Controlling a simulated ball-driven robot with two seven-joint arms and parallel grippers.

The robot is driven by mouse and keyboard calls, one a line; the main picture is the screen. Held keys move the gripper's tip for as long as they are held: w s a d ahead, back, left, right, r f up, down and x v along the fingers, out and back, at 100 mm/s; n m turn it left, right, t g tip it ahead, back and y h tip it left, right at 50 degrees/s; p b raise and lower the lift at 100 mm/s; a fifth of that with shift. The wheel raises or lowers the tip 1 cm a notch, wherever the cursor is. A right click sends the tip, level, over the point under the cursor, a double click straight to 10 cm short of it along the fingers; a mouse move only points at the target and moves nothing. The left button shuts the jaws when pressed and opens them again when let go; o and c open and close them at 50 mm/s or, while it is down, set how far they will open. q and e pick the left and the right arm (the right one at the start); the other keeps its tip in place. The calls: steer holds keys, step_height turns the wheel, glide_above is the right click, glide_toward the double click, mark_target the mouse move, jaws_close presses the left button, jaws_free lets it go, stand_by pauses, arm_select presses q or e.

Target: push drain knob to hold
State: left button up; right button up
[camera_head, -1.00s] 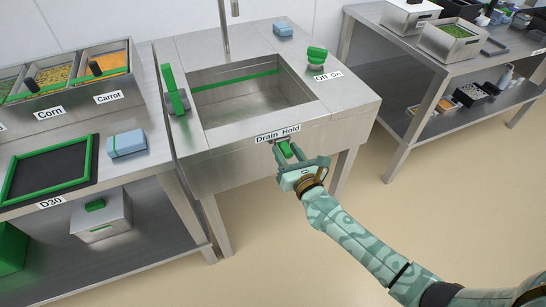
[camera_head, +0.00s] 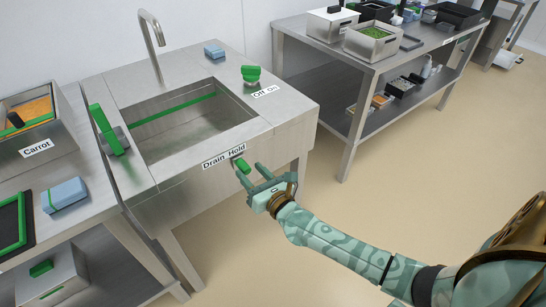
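The green drain knob (camera_head: 242,166) sticks out of the front face of the metal sink (camera_head: 180,185), just below the "Drain Hold" label (camera_head: 223,155). The knob leans, its free end towards the lower right, under the "Hold" side of the label. My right gripper (camera_head: 258,173) is just to the right of and below the knob, its two fingers spread apart with nothing seen between them. A small gap shows between the fingers and the knob. My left gripper is out of view.
A green tap knob (camera_head: 251,73) by the "Off On" label and a blue sponge (camera_head: 214,51) sit on the sink top. A green-handled lever (camera_head: 104,128) stands at the sink's left. Open floor (camera_head: 400,190) lies to the right.

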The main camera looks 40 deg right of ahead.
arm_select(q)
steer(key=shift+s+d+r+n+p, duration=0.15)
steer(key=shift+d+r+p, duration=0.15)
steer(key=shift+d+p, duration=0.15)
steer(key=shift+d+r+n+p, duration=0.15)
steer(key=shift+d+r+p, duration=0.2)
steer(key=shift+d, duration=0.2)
arm_select(e)
steer(key=s, duration=1.3)
steer(key=shift+s+d, duration=0.15)
steer(key=shift+s, duration=0.2)
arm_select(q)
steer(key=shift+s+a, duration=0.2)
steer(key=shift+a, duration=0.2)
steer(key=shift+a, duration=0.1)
